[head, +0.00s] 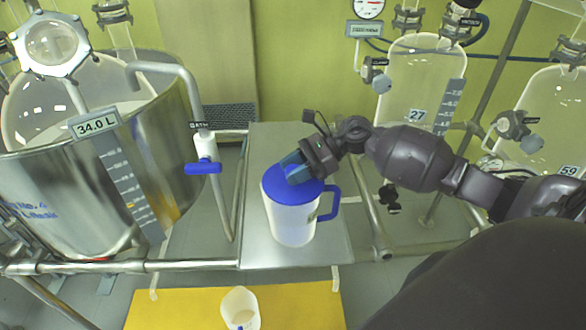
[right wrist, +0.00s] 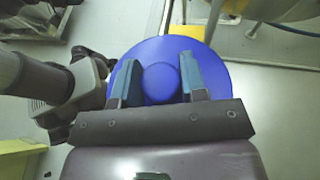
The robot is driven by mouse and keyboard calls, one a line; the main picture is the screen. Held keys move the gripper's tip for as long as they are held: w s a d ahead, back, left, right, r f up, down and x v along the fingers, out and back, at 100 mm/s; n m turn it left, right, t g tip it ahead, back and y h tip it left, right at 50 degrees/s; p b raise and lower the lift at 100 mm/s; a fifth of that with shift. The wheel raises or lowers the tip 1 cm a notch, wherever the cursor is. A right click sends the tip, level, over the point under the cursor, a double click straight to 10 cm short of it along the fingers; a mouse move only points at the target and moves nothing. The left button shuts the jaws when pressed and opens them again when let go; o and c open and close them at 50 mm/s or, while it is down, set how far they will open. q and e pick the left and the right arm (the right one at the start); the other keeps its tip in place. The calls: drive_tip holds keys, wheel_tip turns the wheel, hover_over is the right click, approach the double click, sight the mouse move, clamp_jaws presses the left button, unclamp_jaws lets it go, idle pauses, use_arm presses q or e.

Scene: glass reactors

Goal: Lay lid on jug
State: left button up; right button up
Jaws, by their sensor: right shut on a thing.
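A white jug (head: 291,224) with a blue handle (head: 330,203) stands upright on a metal table. A round blue lid (head: 278,186) is at the jug's top and covers its mouth in the head view; I cannot tell whether it is fully seated. My right gripper (head: 294,168) is over the lid from above, shut on its knob. In the right wrist view the lid (right wrist: 152,58) shows as a full disc, and my right gripper (right wrist: 161,80) has one finger on each side of the round knob (right wrist: 160,82). The jug is hidden beneath the lid there. My left gripper is not in view.
The metal table (head: 330,245) is bare around the jug. A steel vessel (head: 80,195) and a pipe with a blue valve handle (head: 203,167) stand to the left. A small white beaker (head: 240,308) is on a yellow surface (head: 170,308) in front. Glass reactors (head: 418,80) stand behind at right.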

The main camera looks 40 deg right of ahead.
drive_tip(key=o, duration=0.9)
drive_tip(key=shift+o, duration=0.6)
drive_tip(key=shift+d, duration=0.1)
drive_tip(key=shift+d+r, duration=0.1)
drive_tip(key=shift+d, duration=0.1)
drive_tip(key=v, duration=1)
drive_tip(key=shift+b, duration=0.45)
drive_tip(key=shift+s+d, duration=0.1)
drive_tip(key=shift+s, duration=0.1)
